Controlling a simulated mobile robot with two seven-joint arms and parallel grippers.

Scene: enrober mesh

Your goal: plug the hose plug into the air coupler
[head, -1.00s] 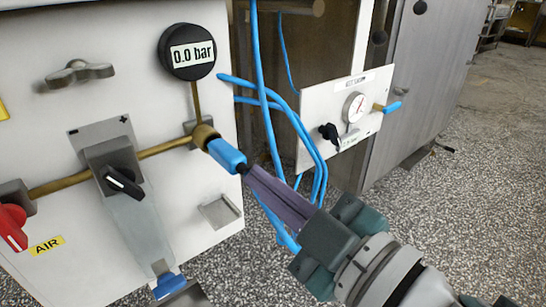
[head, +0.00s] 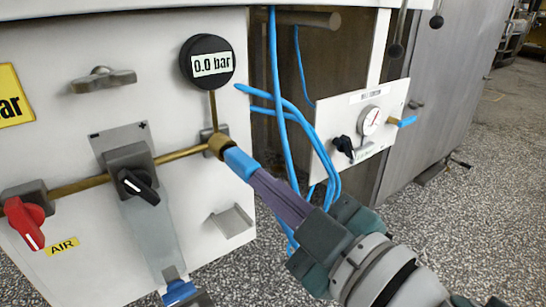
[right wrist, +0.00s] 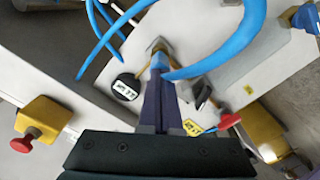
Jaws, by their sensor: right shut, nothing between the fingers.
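The brass air coupler (head: 218,145) sits at the right end of a brass pipe on the white panel. The blue hose plug (head: 240,164) lies in line with its mouth and meets it; how deep it sits I cannot tell. My right gripper (head: 257,178) is shut and empty, its fingertips right at the plug's near end. Whether they touch it I cannot tell. In the right wrist view, the shut fingers (right wrist: 159,85) point at the blue plug (right wrist: 159,62) and brass coupler (right wrist: 158,46), with the blue hose (right wrist: 225,45) curving close by. My left gripper is not in view.
A round gauge (head: 207,62) above the coupler reads 0.0 bar. A red-handled valve (head: 25,220) and a black-knobbed regulator (head: 135,185) are on the left. Blue hoses (head: 290,140) hang just right of the plug. A smaller gauge panel (head: 362,130) stands further right.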

